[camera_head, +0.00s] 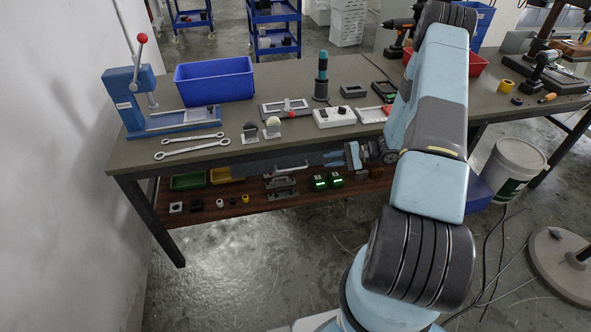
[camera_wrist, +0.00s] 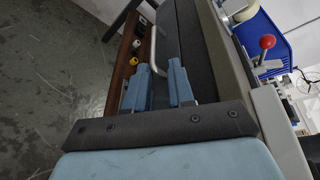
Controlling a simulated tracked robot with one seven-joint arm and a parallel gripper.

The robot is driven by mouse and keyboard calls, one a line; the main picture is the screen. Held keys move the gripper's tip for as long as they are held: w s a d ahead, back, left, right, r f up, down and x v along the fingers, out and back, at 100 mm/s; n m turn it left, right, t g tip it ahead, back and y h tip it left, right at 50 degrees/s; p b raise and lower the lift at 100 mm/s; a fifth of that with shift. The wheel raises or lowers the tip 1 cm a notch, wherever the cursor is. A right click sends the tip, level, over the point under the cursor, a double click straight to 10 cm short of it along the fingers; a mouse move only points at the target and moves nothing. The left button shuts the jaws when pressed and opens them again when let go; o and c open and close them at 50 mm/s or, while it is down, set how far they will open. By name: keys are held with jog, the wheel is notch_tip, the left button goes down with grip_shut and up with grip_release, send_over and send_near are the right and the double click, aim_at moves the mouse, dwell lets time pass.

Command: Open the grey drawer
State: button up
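The grey drawer (camera_wrist: 186,45) is under the worktop and shows as a long dark grey front in the wrist view. Its pale bar handle (camera_wrist: 154,45) stands out from that front; it also shows below the table edge in the head view (camera_head: 286,169). The drawer looks shut, its front close under the worktop edge. My gripper (camera_wrist: 159,70) is open, with its two blue fingers apart. The near end of the handle lies just ahead of the gap between the fingertips; I cannot tell whether they touch. In the head view my gripper (camera_head: 336,158) is right of the handle.
The worktop (camera_head: 225,134) above carries wrenches (camera_head: 192,147), a blue bin (camera_head: 214,80) and a lever press (camera_head: 138,90). A lower brown shelf (camera_head: 240,206) holds small parts and green boxes. The floor in front is clear. A white bucket (camera_head: 512,165) stands at the right.

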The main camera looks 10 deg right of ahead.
aim_at(296, 169)
jog(key=shift+m+t, duration=0.5)
jog(key=x, duration=0.4)
jog(key=f+x, duration=0.1)
jog(key=x, duration=0.4)
jog(key=f+x, duration=0.1)
jog(key=x, duration=0.4)
jog(key=shift+s+d+f, duration=0.15)
jog(key=shift+d+f, duration=0.1)
jog(key=shift+d, duration=0.05)
jog(key=shift+c, duration=0.3)
grip_shut()
